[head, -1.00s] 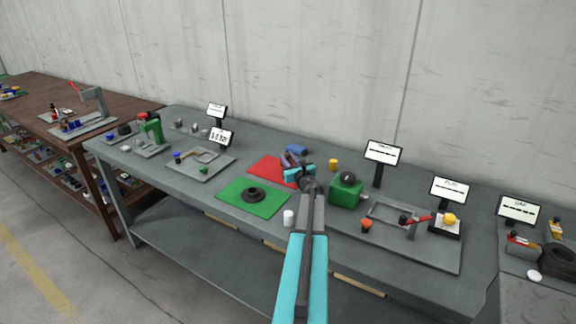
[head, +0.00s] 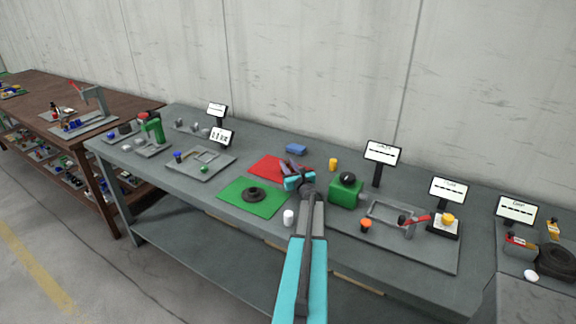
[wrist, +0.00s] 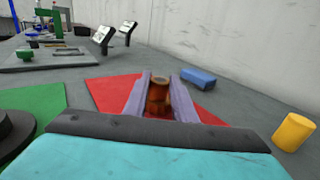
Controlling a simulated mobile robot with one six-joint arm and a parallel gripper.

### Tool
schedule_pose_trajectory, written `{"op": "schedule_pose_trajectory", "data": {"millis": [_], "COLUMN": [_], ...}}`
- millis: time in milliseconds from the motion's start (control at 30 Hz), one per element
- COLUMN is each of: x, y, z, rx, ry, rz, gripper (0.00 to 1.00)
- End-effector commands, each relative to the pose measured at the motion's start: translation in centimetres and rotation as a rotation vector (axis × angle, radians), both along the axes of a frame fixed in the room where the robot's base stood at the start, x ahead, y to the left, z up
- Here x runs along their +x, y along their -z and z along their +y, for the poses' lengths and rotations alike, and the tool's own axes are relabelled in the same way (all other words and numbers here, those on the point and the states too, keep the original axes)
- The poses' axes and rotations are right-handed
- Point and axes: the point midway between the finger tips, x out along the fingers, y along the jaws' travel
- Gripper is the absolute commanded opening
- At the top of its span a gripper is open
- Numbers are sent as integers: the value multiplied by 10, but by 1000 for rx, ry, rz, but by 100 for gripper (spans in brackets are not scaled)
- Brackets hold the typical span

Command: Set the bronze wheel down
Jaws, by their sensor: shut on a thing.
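My gripper (wrist: 160,100) is shut on the bronze wheel (wrist: 158,95), a small brown-orange cylinder between the two grey-purple fingers in the wrist view. The wheel is seen from behind and partly covered by the fingers. Behind and around it lies the red mat (wrist: 112,92), which also shows in the head view (head: 266,168). In the head view my gripper (head: 287,168) is over the right part of the red mat, and the wheel cannot be made out there. I cannot tell whether the wheel touches the mat.
A blue block (head: 296,149) lies behind the mat and a yellow cylinder (head: 333,165) stands to the right. A green box with a black knob (head: 345,192) is close to my arm. A green mat (head: 232,199) bears a dark ring (head: 252,195). The mat's left part is bare.

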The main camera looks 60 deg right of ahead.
Motion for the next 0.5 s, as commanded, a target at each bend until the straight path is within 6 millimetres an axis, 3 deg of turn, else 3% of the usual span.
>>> {"op": "schedule_pose_trajectory", "data": {"millis": [300,333,433,500], "x": [0,0,0,0], "y": [3,3,3,3], "z": [0,0,0,0], "rx": [0,0,0,0], "ry": [0,1,1,1], "rz": [-1,0,0,0], "gripper": [0,27,43,43]}}
